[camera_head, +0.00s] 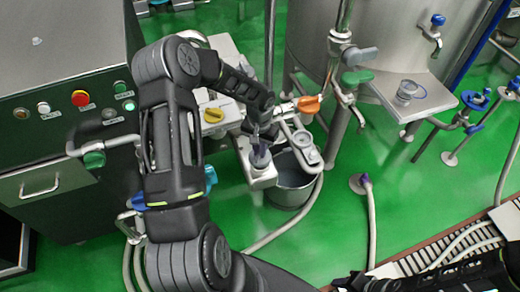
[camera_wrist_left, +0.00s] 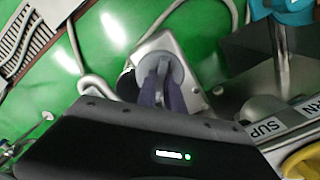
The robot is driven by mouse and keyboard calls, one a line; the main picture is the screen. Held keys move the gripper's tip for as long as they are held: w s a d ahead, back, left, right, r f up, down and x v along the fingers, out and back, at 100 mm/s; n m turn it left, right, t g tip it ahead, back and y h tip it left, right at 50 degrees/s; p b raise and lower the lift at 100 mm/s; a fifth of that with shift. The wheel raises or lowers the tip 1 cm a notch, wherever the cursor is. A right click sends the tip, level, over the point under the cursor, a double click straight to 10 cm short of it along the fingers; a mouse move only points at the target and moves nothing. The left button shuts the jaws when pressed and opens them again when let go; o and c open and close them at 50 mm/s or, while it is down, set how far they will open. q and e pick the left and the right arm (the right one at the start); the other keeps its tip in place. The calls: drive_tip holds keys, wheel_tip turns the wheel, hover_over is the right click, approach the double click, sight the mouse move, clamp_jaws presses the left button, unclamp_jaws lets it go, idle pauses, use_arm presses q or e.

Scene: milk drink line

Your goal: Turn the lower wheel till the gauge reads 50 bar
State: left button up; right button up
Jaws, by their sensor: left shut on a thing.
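The lower wheel is a small grey round knob (camera_wrist_left: 160,62) on a pale block, seen in the left wrist view. In the head view it (camera_head: 260,158) shows at the front of the pale pump block. My left gripper (camera_head: 262,137) reaches down to it from above. Its two dark fingers (camera_wrist_left: 162,92) are shut on the wheel, and they cover part of it. The round gauge (camera_head: 303,140) with a pale face is just right of the wheel; its reading is too small to make out. My right arm (camera_head: 450,275) shows at the bottom right; its jaws cannot be made out.
A metal bucket (camera_head: 289,180) stands below the gauge. An orange handle (camera_head: 308,104) and a yellow knob (camera_head: 213,115) are close to my left gripper. A steel cabinet (camera_head: 60,120) with buttons is at left, a tank (camera_head: 390,40) behind. Hoses cross the green floor.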

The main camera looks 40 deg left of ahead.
use_arm(q)
drive_tip(key=shift+m, duration=0.4)
clamp_jaws()
drive_tip(key=m+b, duration=0.2)
drive_tip(key=m, duration=0.1)
drive_tip(key=shift+m, duration=0.3)
drive_tip(key=shift+m+b, duration=0.4)
drive_tip(key=shift+m, duration=1.8)
drive_tip(key=o, duration=0.7)
unclamp_jaws()
wheel_tip(320, 180, up, 8)
drive_tip(key=shift+f+b, duration=0.1)
drive_tip(key=shift+b, duration=0.35)
